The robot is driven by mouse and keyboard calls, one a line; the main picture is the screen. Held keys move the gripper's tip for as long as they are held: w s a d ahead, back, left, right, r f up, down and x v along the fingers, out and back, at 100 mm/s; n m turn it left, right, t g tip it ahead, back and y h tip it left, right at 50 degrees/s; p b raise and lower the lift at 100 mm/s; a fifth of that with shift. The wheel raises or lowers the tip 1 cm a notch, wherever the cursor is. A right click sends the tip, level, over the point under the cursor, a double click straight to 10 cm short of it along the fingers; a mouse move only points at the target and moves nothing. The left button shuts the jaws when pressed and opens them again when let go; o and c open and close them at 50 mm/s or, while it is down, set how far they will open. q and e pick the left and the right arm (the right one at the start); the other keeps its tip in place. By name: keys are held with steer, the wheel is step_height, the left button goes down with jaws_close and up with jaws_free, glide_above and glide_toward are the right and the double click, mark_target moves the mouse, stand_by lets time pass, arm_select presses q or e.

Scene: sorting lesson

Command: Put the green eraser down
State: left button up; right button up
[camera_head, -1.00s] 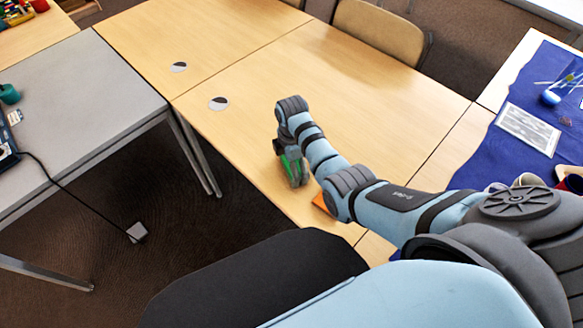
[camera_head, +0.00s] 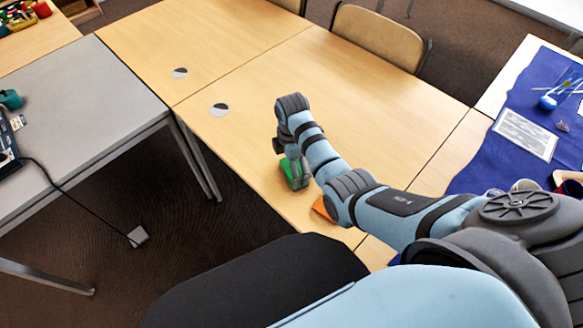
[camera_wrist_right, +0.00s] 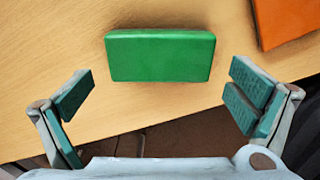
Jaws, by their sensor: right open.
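The green eraser (camera_wrist_right: 160,56) lies flat on the wooden table near its front edge. In the head view the eraser (camera_head: 288,170) shows partly, with my right gripper (camera_head: 295,176) over it. In the right wrist view my right gripper (camera_wrist_right: 160,98) is open, with one finger to each side of the eraser's near end and clear gaps between. The fingers do not touch the eraser there. My left gripper is not in view.
An orange block (camera_wrist_right: 287,20) lies to the right of the eraser; it also shows in the head view (camera_head: 322,209), partly behind my arm. The wooden table (camera_head: 370,110) is clear beyond. A blue cloth (camera_head: 482,165) with several items lies at the right.

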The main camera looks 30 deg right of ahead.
step_height(320, 180, up, 9)
steer(key=p, duration=0.2)
steer(key=shift+s+f, duration=0.1)
steer(key=shift+f, duration=0.05)
